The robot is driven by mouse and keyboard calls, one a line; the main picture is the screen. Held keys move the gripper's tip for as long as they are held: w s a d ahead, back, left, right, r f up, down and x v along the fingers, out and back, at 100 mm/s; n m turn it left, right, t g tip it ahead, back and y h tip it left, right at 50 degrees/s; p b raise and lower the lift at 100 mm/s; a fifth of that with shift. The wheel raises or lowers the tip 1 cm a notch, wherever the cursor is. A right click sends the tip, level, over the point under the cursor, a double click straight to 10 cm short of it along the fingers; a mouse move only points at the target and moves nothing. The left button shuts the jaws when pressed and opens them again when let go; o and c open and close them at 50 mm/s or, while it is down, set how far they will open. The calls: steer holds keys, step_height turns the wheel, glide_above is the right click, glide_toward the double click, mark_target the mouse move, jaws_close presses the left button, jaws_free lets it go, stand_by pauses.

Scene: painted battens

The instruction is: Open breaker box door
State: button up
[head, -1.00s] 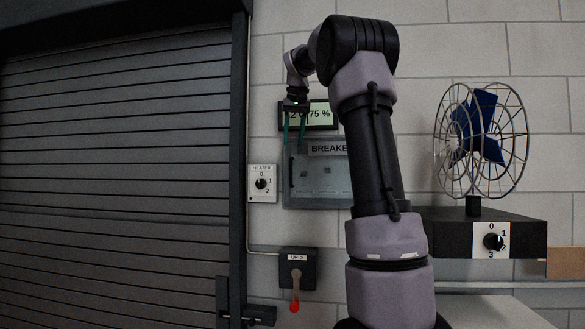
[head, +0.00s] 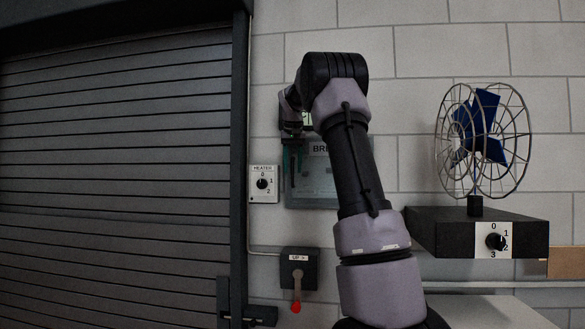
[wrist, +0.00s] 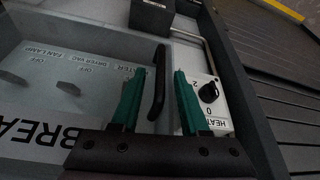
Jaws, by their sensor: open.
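The breaker box (head: 320,190) is a grey wall box with a clear door, partly hidden behind my arm in the head view. Its door is shut. In the wrist view the door (wrist: 50,115) fills the left side, with switches and printed labels showing through it. A dark bar handle (wrist: 158,84) stands upright along the door's edge. My gripper (wrist: 160,75) is open, with green fingers on either side of the handle in the picture; whether they reach its depth is unclear. In the head view my gripper (head: 292,160) is in front of the box's left part.
A heater dial (head: 262,184) is on the wall just left of the box, and shows close to the right finger in the wrist view (wrist: 208,92). A lever switch (head: 298,268) is below. A caged fan (head: 482,140) stands at right. A roller shutter (head: 120,180) fills the left.

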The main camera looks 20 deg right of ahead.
steer(key=shift+w+f, duration=0.1)
steer(key=shift+f, duration=0.15)
jaws_close()
stand_by(1.4)
